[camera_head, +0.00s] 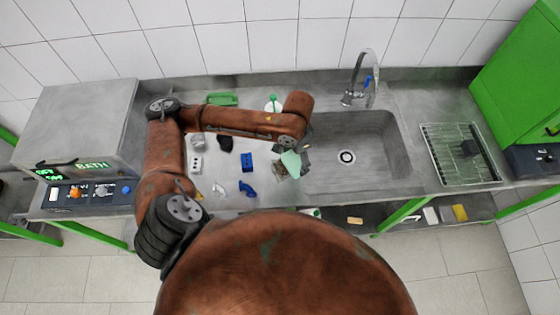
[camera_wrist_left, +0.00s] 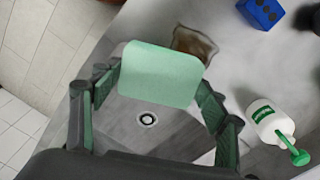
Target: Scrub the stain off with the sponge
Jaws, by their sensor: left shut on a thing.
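A light green sponge (camera_wrist_left: 160,74) is held between the two fingers of my left gripper (camera_wrist_left: 158,88) in the left wrist view. The sponge also shows in the head view (camera_head: 291,162), under my left gripper (camera_head: 290,150) at the left edge of the sink. A brown stain (camera_wrist_left: 193,45) with a darker rim lies on the steel counter, partly covered by the sponge in the left wrist view. In the head view the stain (camera_head: 279,170) shows just left of the sponge. I cannot tell whether the sponge touches the counter. My right gripper is not in view.
A white bottle with a green top (camera_wrist_left: 270,120) stands near the sink (camera_head: 390,150). A blue block (camera_head: 247,161), a blue part (camera_head: 247,188) and other small items lie on the counter to the left. A tap (camera_head: 350,97) rises behind the sink. A wire rack (camera_head: 455,165) lies at right.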

